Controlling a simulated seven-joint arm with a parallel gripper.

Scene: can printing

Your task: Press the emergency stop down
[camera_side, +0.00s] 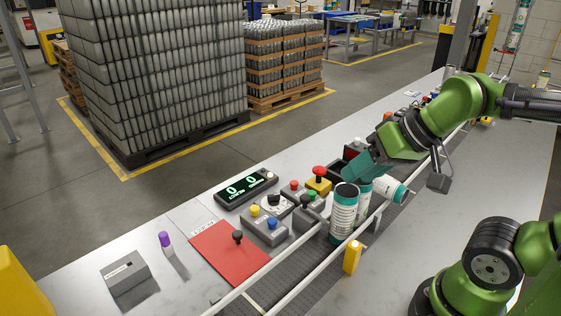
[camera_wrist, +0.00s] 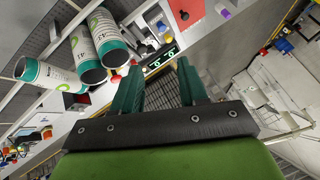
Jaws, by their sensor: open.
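The emergency stop (camera_side: 319,172) is a red mushroom button on a yellow box, in the middle of the side view at the back of the control cluster. My gripper (camera_side: 358,170) is to the right of it, apart from it, beside the cans. In the wrist view my gripper (camera_wrist: 158,82) shows its two teal fingers spread, with nothing between them. I cannot make out the emergency stop for certain in the wrist view.
White-and-green cans (camera_side: 343,214) stand by the conveyor rail; one can (camera_side: 388,189) lies tilted nearby. Cans (camera_wrist: 90,58) also fill the wrist view's left. Buttons, a black display (camera_side: 246,188) and a red plate (camera_side: 230,252) lie left.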

